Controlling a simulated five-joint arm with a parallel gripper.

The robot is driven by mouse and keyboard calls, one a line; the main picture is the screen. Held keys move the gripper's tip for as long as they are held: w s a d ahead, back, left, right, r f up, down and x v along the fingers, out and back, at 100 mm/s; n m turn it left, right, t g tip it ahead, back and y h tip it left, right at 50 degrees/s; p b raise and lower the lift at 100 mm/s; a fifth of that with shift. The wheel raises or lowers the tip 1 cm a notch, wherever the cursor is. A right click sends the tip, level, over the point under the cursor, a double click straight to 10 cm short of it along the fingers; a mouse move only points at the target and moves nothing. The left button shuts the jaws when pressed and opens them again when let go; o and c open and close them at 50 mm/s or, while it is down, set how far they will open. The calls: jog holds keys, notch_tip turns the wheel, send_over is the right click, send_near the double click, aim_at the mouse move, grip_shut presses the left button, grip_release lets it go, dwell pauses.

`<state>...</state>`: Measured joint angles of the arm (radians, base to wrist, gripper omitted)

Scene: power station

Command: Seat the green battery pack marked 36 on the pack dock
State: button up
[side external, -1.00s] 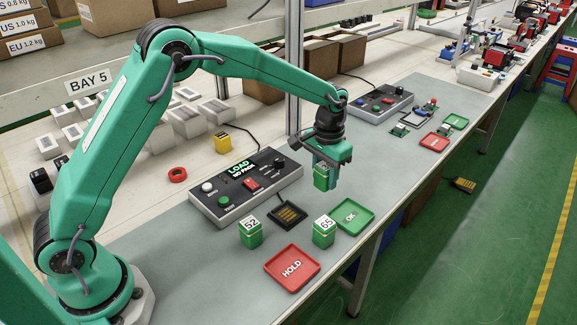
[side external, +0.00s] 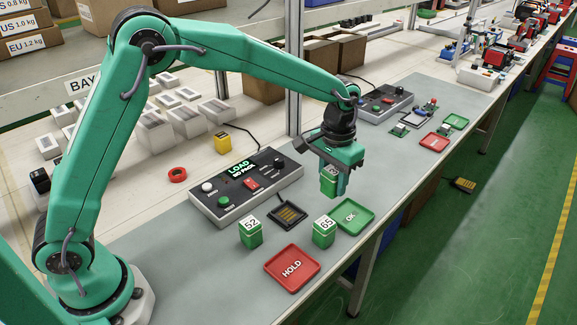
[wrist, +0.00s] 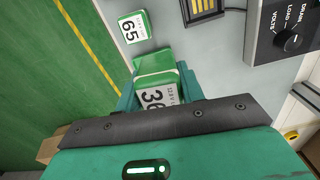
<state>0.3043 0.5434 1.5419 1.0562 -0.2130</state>
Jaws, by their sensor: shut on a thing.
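My gripper (side external: 333,172) is shut on the green battery pack marked 36 (side external: 329,184) and holds it above the mat. In the wrist view the pack (wrist: 157,77) sits between my jaws (wrist: 160,92), its white 36 label partly visible. The pack dock (side external: 288,213), a dark tray with gold contact strips, lies in front of the control box, left of and below my gripper. Part of the dock (wrist: 204,8) also shows at the top of the wrist view. The control box (side external: 246,187) has a lit display reading LOAD and NO PACK.
Green packs marked 52 (side external: 251,233) and 65 (side external: 324,232) stand upright near the dock. The green OK tray (side external: 351,216) lies beneath and right of my gripper, close to pack 65. The red HOLD tray (side external: 292,268) lies nearer the front. Both trays look empty.

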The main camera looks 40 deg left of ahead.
jog(key=s+a+f+n, duration=0.1)
jog(key=s+a+f, duration=0.2)
jog(key=a, duration=0.6)
jog(key=shift+s+a, duration=0.15)
jog(key=shift+s, duration=0.75)
jog(key=shift+f, duration=0.2)
jog(key=shift+f, duration=2.8)
jog(key=shift+f, duration=0.6)
jog(key=o, duration=1.2)
jog(key=shift+c, duration=0.2)
